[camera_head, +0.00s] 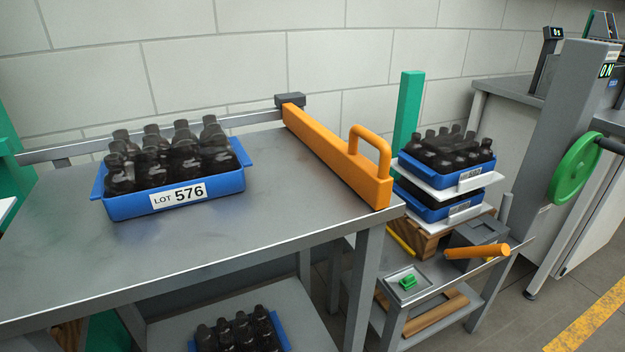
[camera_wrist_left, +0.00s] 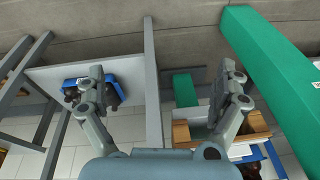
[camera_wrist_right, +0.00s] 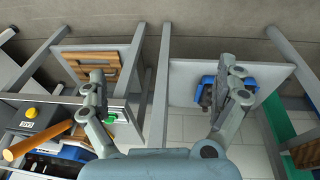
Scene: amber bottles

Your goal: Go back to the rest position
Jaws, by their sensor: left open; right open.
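My left gripper (camera_wrist_left: 162,95) is open in the left wrist view, with nothing between its fingers. My right gripper (camera_wrist_right: 160,95) is open and empty in the right wrist view. Neither gripper shows in the head view. A blue crate labelled LOT 576 (camera_head: 120,208) stands on the grey metal table (camera_head: 250,225), filled with dark bottles (camera_head: 184,160). An orange bar with a handle (camera_head: 340,160) lies along the table's right edge.
A lower shelf holds another blue crate of bottles (camera_head: 240,333). Further right is a grey machine with a green wheel (camera_head: 575,168). Floor shows at the lower right.

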